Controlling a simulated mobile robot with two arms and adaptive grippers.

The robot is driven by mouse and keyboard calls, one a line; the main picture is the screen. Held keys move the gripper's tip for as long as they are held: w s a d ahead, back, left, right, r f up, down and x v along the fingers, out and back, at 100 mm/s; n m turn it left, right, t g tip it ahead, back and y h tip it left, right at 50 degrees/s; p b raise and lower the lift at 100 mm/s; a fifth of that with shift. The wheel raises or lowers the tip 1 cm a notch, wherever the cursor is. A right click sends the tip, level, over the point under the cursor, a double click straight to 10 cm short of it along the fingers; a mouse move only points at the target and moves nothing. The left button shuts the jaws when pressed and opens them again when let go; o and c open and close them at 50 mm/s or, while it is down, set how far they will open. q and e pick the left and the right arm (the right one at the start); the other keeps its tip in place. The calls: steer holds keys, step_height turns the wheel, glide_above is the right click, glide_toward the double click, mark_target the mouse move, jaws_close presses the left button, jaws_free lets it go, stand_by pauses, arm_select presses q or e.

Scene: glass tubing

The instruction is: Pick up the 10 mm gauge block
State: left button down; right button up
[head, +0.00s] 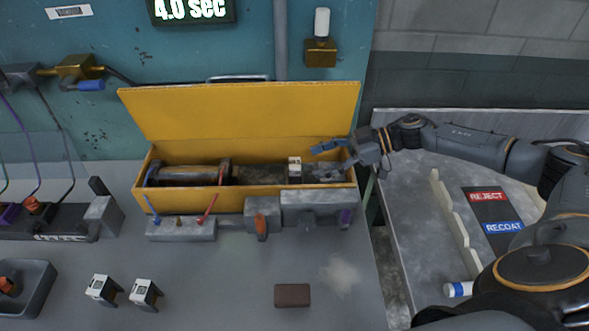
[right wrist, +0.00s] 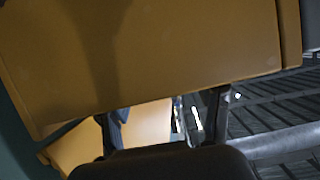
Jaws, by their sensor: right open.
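Three small blocks with white labelled faces show in the head view. One block (head: 294,168) stands in the open yellow box (head: 250,203). Two others, a left block (head: 102,288) and a right block (head: 145,292), sit on the grey bench at the lower left. The labels are too small to read, so I cannot tell which is the 10 mm one. My right gripper (head: 331,154) is open and empty at the right end of the box, to the right of the block in it. The right wrist view shows its fingers (right wrist: 166,125) with an orange-yellow panel beyond. My left gripper is out of view.
The box's raised lid (head: 240,110) stands behind. Along its front are grey fixtures (head: 262,216) with small levers. A brown pad (head: 292,295) lies on the bench, with clear surface around it. At the right are REJECT (head: 487,197) and RECOAT (head: 504,227) labels.

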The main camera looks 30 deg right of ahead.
mark_target(300, 163)
steer(key=x, duration=0.1)
steer(key=p+x, duration=0.1)
steer(key=x, duration=0.3)
steer(key=shift+w+r+p, duration=0.3)
steer(key=shift+r+p, duration=0.1)
steer(key=shift+r, duration=0.05)
steer(key=shift+w+a+f, duration=0.1)
steer(key=shift+a+f, duration=0.1)
steer(key=shift+c, duration=0.9)
jaws_close()
steer(key=shift+r, duration=0.15)
steer(key=shift+r+p, duration=0.6)
steer(key=shift+p, duration=0.2)
steer(key=shift+d+r, duration=0.1)
steer(key=shift+r, duration=0.05)
